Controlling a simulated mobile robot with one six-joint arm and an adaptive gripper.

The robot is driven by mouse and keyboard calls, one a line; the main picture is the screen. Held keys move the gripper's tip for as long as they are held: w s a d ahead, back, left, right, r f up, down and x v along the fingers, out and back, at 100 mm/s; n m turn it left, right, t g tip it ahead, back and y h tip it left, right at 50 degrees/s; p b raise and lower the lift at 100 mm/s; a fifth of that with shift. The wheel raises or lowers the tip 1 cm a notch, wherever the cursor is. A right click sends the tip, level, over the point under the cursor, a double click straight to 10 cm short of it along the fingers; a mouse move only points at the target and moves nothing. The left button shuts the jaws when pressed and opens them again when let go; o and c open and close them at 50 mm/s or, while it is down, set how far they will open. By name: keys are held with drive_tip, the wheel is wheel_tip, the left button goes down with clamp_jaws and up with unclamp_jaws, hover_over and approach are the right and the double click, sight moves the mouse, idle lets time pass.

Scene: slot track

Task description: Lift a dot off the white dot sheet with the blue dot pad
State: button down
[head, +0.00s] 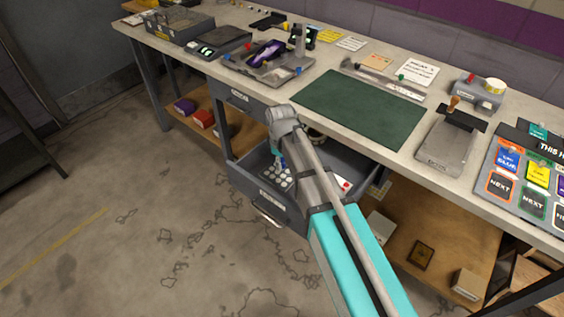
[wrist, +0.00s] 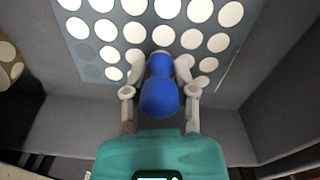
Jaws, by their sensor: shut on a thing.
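The white dot sheet (wrist: 120,55) lies in the open drawer, with rows of round white dots on a grey-blue backing. Several spots at its left side are bare. The blue dot pad (wrist: 160,95) is held between the fingers of my gripper (wrist: 160,72), which is shut on it. The pad's far end is over the sheet near its front rows. I cannot tell whether it touches a dot. In the head view the sheet (head: 279,176) shows in the drawer, partly hidden by my arm.
The open drawer (head: 262,194) has walls close around the sheet. The bench top (head: 330,68) above holds a green mat (head: 362,107), a clipboard-like plate (head: 447,146) and a grey tray (head: 268,68). A shelf with boxes (head: 203,118) is below. The floor in front is clear.

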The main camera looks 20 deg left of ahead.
drive_tip(key=shift+r, duration=0.1)
drive_tip(key=shift+r+p, duration=3.4)
drive_tip(key=shift+p, duration=0.1)
